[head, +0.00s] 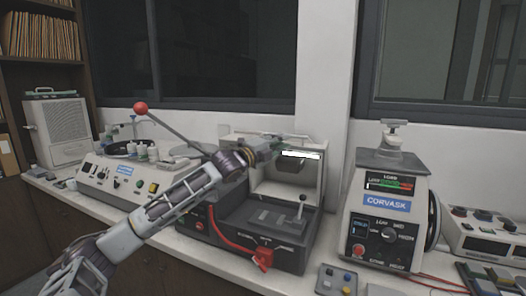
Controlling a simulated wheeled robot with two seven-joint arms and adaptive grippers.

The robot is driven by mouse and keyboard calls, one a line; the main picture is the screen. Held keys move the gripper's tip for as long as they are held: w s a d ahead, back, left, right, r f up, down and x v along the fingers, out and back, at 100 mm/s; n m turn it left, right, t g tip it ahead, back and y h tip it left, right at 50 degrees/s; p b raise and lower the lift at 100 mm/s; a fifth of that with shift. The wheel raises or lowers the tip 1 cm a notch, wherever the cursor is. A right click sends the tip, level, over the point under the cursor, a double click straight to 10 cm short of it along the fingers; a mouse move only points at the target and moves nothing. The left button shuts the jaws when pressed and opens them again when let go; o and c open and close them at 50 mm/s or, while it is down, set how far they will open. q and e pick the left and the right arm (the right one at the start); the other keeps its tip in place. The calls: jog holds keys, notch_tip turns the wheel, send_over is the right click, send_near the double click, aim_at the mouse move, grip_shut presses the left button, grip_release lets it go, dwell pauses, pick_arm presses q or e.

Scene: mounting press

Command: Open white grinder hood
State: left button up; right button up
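The grinder (262,225) with its white hood (257,187) stands on the bench in the middle of the head view. The hood is a pale box, and its front shows a lit strip and a dark fitting inside. My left gripper (277,148) is at the hood's upper front edge, overlapping it in the picture. I cannot tell whether it touches the hood or how its fingers are set. My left arm hides part of the hood's left side. My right gripper is not in view.
A red-knobbed lever (140,108) rises behind my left arm. A control machine (118,183) stands at the left, and a CORVASK press (384,220) close at the right. A small button box (336,280) lies at the front edge.

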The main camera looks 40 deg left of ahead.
pick_arm(q)
jog(key=shift+s, duration=0.2)
jog(key=shift+v, duration=2.55)
jog(key=shift+s+f, duration=0.1)
jog(key=shift+s, duration=0.05)
jog(key=shift+v, duration=2.95)
jog(key=shift+a, duration=0.15)
jog(key=shift+s, duration=0.1)
